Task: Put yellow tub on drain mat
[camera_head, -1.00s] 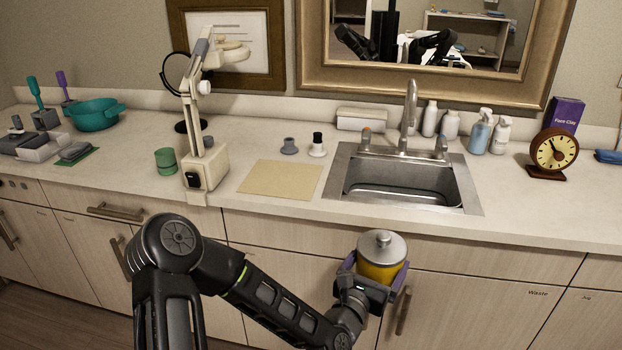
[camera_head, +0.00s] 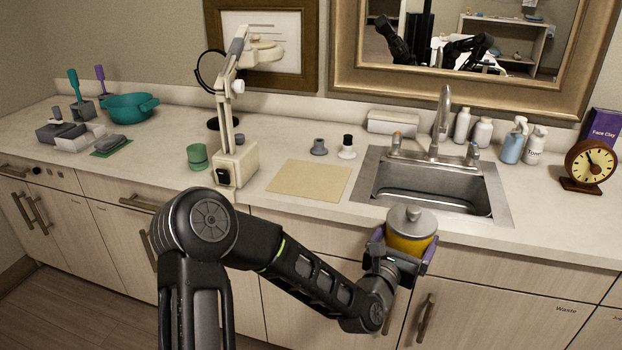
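The yellow tub (camera_head: 408,242) has a grey lid with a knob and is upright. My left gripper (camera_head: 402,254) is shut around it, with purple finger pads at its sides. It holds the tub in front of the counter's front edge, just below the sink in the picture. A flat tan mat (camera_head: 308,180), which looks like the drain mat, lies bare on the counter left of the sink, up and to the left of the tub. My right gripper is not in view.
The sink (camera_head: 503,205) is right of the mat. A lamp stand (camera_head: 236,165) and green cup (camera_head: 197,157) stand left of it. Two small stoppers, one grey (camera_head: 319,147) and one white with a black top (camera_head: 347,148), stand behind it. A clock (camera_head: 590,165) is far right.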

